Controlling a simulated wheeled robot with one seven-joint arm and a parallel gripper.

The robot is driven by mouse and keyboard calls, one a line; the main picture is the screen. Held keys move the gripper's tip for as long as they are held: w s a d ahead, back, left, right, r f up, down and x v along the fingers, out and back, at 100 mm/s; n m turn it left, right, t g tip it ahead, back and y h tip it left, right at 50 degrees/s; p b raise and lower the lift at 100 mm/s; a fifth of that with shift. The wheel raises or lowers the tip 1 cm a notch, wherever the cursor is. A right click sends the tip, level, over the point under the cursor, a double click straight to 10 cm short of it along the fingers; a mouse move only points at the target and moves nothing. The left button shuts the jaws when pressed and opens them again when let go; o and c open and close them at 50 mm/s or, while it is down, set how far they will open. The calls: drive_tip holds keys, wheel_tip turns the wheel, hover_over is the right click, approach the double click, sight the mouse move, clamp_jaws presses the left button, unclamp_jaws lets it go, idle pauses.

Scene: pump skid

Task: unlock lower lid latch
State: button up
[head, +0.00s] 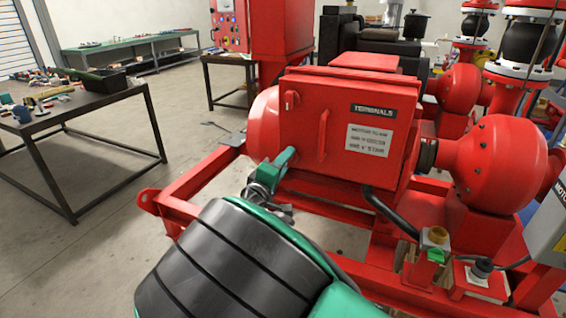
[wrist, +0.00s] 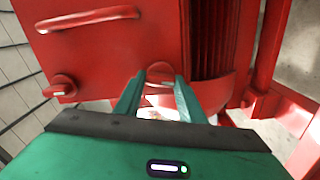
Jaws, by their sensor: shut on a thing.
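The red terminal box (head: 340,120) has a lid with a red handle (head: 323,135), an upper latch (head: 290,98) and a lower latch. In the wrist view the lower latch (wrist: 160,72) is a round red knob between the two green fingertips of my gripper (wrist: 159,88). My gripper is shut on this knob. In the head view my gripper (head: 286,156) covers the lower latch at the lid's lower left. The upper latch (wrist: 61,86) and the handle (wrist: 88,19) also show in the wrist view. The lid lies closed against the box.
A red motor end (head: 265,122) stands left of the box and a red pump housing (head: 497,165) right of it. The red skid frame (head: 195,180) runs below. A black cable (head: 390,212) hangs under the box. A cluttered table (head: 75,108) stands at left, with open floor between.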

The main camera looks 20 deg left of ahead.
drive_tip(key=shift+s+a+f+n, duration=0.1)
drive_tip(key=shift+a+n, duration=0.05)
drive_tip(key=shift+n, duration=0.5)
drive_tip(key=shift+a+f+n, duration=0.1)
drive_tip(key=shift+n, duration=0.85)
drive_tip(key=o, duration=1)
drive_tip(key=shift+o, duration=0.2)
drive_tip(key=shift+d, duration=0.1)
drive_tip(key=s, duration=1)
drive_tip(key=shift+s+a, duration=0.3)
drive_tip(key=shift+a, duration=0.1)
